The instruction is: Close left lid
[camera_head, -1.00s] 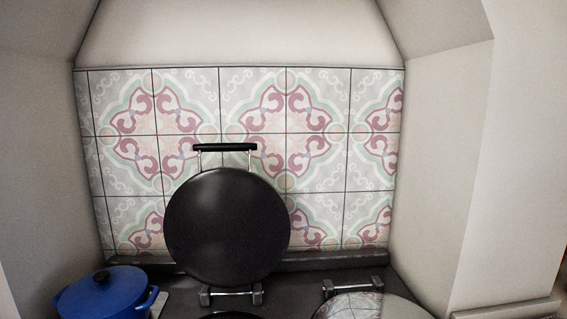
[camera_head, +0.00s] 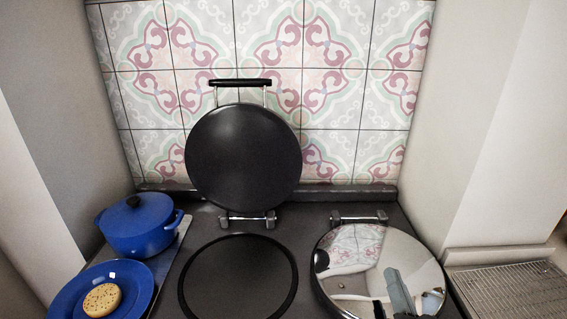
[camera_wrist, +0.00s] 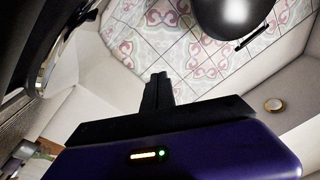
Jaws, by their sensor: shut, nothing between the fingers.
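The left lid (camera_head: 243,160) stands open and upright in the head view, its dark round inner face toward me. Its black handle bar (camera_head: 240,83) is at the top, and its hinge (camera_head: 248,222) is at the bottom behind the dark left hotplate (camera_head: 238,283). In the wrist view, part of the lid (camera_wrist: 222,16) shows at the top, with its handle (camera_wrist: 252,34) beside it. My gripper (camera_wrist: 157,80) is shut and empty in the wrist view, apart from the lid. The gripper itself is not directly seen in the head view.
The shiny right lid (camera_head: 375,270) is down and mirrors parts of the room. A blue pot (camera_head: 138,230) and a blue plate (camera_head: 135,275) with a round biscuit (camera_head: 102,299) are left of the hotplate. A ridged drainer (camera_head: 510,290) is at the right. Walls flank the stove.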

